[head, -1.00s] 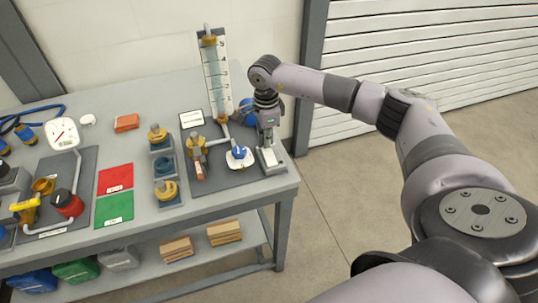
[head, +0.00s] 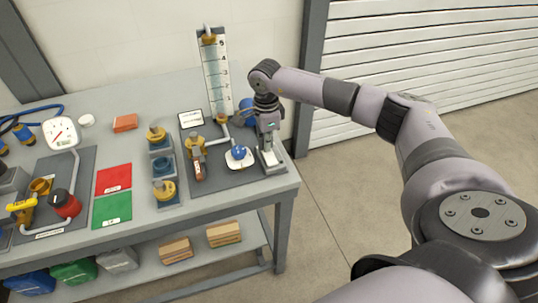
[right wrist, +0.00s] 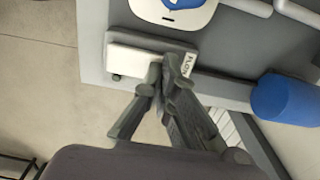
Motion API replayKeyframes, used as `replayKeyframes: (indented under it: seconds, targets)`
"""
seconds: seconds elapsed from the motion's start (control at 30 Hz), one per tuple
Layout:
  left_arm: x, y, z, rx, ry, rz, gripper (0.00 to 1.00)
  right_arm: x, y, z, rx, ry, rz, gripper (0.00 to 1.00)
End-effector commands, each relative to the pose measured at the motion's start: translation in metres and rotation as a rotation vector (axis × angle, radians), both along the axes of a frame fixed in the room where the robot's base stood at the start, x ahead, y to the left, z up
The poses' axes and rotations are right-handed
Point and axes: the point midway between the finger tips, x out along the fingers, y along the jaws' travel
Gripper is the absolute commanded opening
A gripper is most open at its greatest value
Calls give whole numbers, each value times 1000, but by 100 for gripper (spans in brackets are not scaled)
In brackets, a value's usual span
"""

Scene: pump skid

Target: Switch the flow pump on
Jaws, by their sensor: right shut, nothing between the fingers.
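The white switch box (head: 271,160) stands at the right end of the dark panel. In the right wrist view the white box (right wrist: 135,56) carries a label (right wrist: 189,66) that seems to read FLOW. My right gripper (head: 267,142) points down over it, shut and empty. Its fingertips (right wrist: 166,68) overlap the box's face in the wrist view; I cannot tell if they touch it. They hide the switch's lever or button. A blue pump body (head: 247,110) sits behind the gripper, and shows as a blue cylinder (right wrist: 288,100) in the wrist view. My left gripper is not in view.
A blue knob (head: 238,152) on a white plate is just left of the gripper. A tall scaled flow tube (head: 216,75) stands behind. A brass valve with a reddish handle (head: 199,170) lies further left. The floor right of the table is clear.

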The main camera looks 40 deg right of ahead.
Motion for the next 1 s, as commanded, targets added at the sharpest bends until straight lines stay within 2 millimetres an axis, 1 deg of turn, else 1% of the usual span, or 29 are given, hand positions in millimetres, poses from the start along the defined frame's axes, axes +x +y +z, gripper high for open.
replayKeyframes:
  seconds: [0.1, 0.27, 1.0]
  targets:
    - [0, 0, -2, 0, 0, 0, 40, 0, 0, -3, 0, 1, 0, 0]
    - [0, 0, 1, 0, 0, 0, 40, 0, 0, 1, 0, 0, 0, 0]
    - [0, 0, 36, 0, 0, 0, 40, 0, 0, 59, 0, 0, 0, 0]
